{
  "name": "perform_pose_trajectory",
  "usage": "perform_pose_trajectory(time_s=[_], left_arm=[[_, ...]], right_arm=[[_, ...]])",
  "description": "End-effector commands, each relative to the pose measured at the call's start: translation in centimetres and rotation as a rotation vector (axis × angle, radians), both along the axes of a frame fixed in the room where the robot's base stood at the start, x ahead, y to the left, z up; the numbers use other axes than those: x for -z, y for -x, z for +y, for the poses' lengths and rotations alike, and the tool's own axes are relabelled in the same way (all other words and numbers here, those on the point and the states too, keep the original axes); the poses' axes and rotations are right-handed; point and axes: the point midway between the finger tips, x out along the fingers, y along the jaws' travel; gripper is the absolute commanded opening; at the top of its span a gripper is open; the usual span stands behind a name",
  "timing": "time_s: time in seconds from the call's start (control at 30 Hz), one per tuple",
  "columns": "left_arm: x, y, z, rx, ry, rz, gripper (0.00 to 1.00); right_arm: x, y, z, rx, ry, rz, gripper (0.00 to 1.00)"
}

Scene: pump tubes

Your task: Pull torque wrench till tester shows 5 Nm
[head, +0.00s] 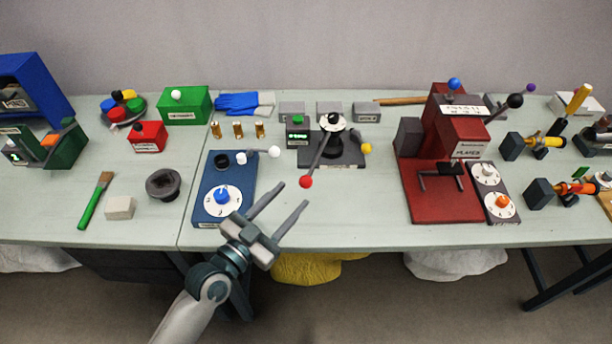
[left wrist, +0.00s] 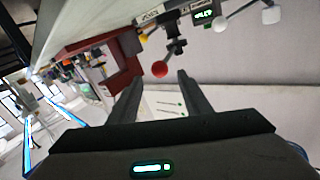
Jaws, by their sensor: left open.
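The torque tester (head: 346,150) is a dark base with a small green-lit display (head: 297,135), whose text is too small to read. A white round dial (head: 332,121) sits on its post. The torque wrench (head: 319,155) is a dark lever that slants from the post toward the front edge and ends in a red ball (head: 306,182). My left gripper (head: 294,196) is open and empty, its fingertips close to the red ball. In the left wrist view the red ball (left wrist: 159,69) shows beyond and between the fingertips; contact cannot be told. My right gripper is not in view.
A blue dial box (head: 208,207) with a white-knobbed lever stands left of the gripper. A red press (head: 433,200) stands to the right. A yellow ball (head: 367,148) sticks out at the tester's right. The tabletop between tester and press is clear.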

Motion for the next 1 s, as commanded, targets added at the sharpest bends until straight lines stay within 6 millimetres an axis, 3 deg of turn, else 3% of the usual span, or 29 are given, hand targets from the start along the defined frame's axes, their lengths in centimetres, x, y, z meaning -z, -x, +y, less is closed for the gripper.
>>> perform_pose_trajectory(time_s=[0.2, 0.4, 0.87, 1.0], left_arm=[[-0.3, -3.2, -2.4, 0.0, 0.0, 0.0, 0.44], [-0.1, -5.1, -3.8, 0.001, 0.001, 0.001, 0.44], [0.0, -5.9, -4.4, 0.001, 0.0, 0.0, 0.44], [0.0, -5.9, -4.4, 0.001, 0.0, 0.0, 0.16]], right_arm=[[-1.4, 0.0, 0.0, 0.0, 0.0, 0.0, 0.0], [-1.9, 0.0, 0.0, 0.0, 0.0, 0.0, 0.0], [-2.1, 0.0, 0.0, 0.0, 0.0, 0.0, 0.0], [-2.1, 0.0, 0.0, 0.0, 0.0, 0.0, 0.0]])
